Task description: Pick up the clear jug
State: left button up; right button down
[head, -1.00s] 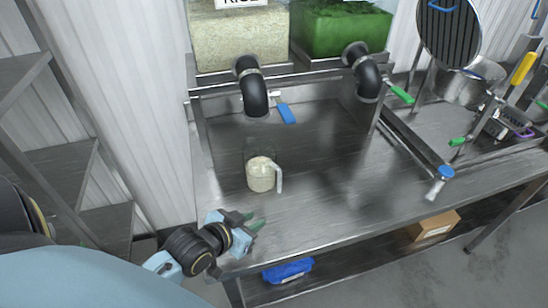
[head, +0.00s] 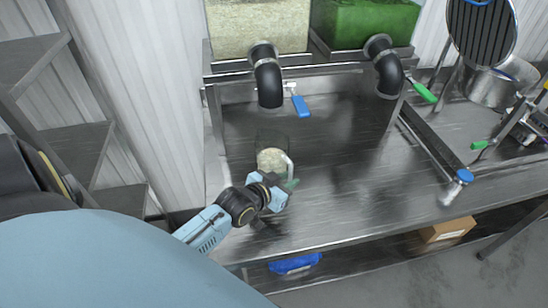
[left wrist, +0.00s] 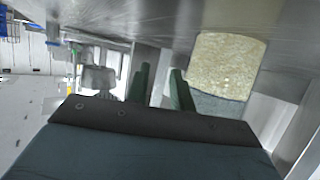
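The clear jug (head: 272,160), partly filled with rice, stands upright on the steel counter below the rice dispenser's spout. Its pale handle (head: 290,165) is on its right side. In the left wrist view the rice-filled jug (left wrist: 228,65) shows large at the right, beside the fingers. My left gripper (head: 288,186) is at the near side of the jug, close to the lower handle. Its green fingers (left wrist: 160,88) are apart. A pale upright strip shows between them; I cannot tell whether it is the handle. My right gripper is not in view.
A black spout (head: 268,80) with a blue-handled valve (head: 301,106) hangs above and behind the jug. A second spout (head: 385,68) is to the right. The steel counter (head: 350,170) is clear right of the jug. A blue-topped tool (head: 458,185) lies farther right.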

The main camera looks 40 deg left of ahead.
pick_arm(q)
jog(key=x, duration=0.4)
jog(key=shift+a, duration=0.1)
jog(key=shift+c, duration=0.2)
grip_shut()
